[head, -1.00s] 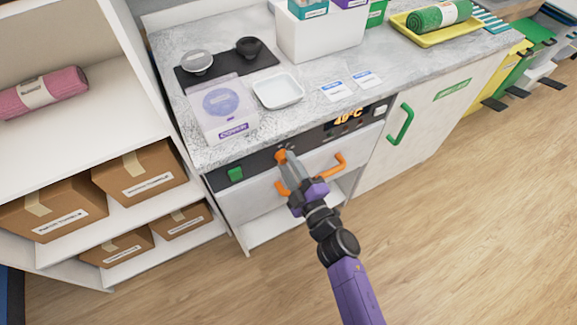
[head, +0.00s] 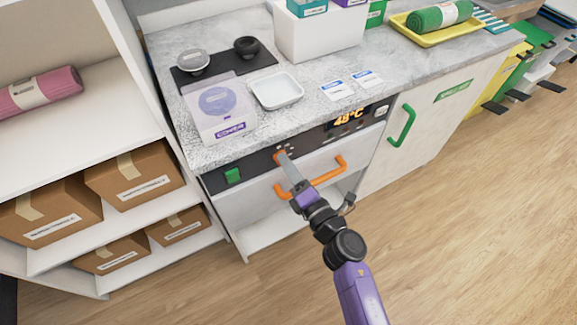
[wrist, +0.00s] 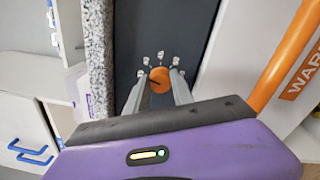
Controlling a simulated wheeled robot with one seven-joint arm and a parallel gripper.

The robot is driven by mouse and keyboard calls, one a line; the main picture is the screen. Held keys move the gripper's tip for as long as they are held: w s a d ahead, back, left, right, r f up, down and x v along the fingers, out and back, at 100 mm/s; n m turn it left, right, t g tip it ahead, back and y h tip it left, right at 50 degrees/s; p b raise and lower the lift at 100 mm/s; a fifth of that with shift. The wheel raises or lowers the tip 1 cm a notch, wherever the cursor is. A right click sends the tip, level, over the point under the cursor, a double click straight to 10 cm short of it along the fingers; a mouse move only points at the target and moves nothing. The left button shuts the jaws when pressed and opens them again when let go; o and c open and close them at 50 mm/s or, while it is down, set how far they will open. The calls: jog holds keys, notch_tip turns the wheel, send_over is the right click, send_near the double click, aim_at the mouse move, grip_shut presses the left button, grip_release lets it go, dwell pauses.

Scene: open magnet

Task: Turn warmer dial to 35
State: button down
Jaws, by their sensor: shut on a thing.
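The orange warmer dial (wrist: 160,80) sits on a dark panel in the wrist view, with small white marks around one side. A dark pointer line shows on its face; the number it points to is too small to read. My gripper (wrist: 159,84) is shut on the dial, one finger on each side. In the head view my gripper (head: 283,160) reaches the dial (head: 279,155), which its fingers mostly hide. The orange digital display (head: 349,117) farther right on the panel seems to read 48°C.
An orange drawer handle (head: 335,165) lies just below and right of my gripper. The marble counter (head: 300,125) edge runs above the panel. The floor (head: 460,220) is clear.

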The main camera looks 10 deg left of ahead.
jog(key=shift+n, duration=1.3)
jog(key=c, duration=1.1)
grip_release()
jog(key=v, duration=0.7)
jog(key=shift+s+d, duration=0.2)
jog(key=shift+s, duration=0.2)
